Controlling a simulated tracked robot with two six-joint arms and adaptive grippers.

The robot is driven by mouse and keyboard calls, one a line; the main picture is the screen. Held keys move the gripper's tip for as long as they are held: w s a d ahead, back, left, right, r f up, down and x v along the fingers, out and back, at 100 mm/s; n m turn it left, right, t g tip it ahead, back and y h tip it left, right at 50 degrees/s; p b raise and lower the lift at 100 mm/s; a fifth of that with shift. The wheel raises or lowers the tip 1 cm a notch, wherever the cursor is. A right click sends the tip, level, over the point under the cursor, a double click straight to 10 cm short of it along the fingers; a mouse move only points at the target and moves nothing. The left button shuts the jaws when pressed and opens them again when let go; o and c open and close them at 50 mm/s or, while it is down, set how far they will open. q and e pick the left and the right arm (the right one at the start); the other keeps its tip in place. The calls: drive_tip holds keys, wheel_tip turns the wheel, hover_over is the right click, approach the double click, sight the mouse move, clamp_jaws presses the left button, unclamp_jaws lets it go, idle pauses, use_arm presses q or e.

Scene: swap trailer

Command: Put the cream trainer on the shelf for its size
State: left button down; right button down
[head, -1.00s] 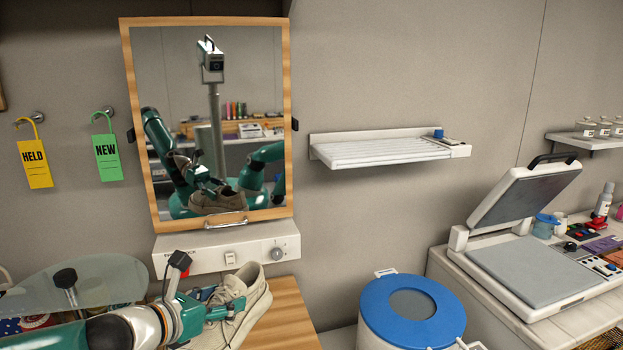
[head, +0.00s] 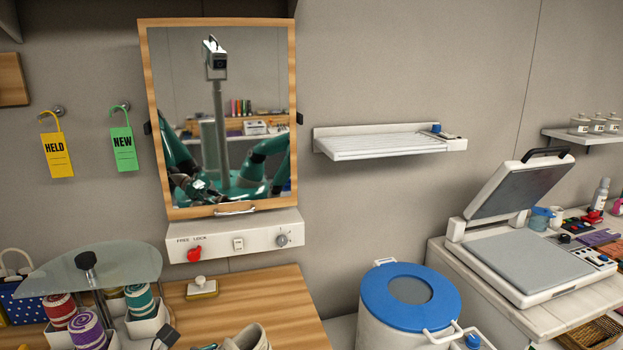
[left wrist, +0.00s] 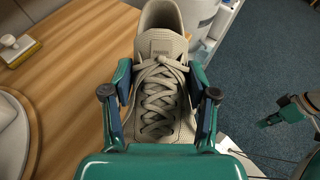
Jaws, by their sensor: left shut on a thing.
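The cream trainer (left wrist: 160,45) is laced and fills the middle of the left wrist view, heel toward the top. My left gripper (left wrist: 160,76) is shut on it, one finger on each side of the laced part. In the head view only the trainer's collar (head: 248,338) shows at the bottom edge, with a sliver of my left gripper beside it; the rest is cut off. Part of what looks like my right gripper (left wrist: 275,115) shows at the right of the left wrist view, its jaws unclear. No size marking is readable.
A wooden bench (head: 285,300) holds a brush-like block (head: 201,287) and a glass-topped stand (head: 95,268) with coloured rolls. A blue-lidded bin (head: 410,292) and an open press (head: 530,262) stand at right.

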use_arm(q)
drive_tip(key=s+a+f+m+g+h, duration=0.1)
drive_tip(key=s+f, duration=0.2)
drive_tip(key=f, duration=0.3)
drive_tip(key=s+a+f+m+g+h, duration=0.1)
drive_tip(key=s+f, duration=0.2)
drive_tip(key=f, duration=0.3)
drive_tip(key=shift+f+m+g, duration=0.2)
drive_tip(key=shift+m+g, duration=0.1)
drive_tip(key=shift+m, duration=0.1)
drive_tip(key=shift+a, duration=0.1)
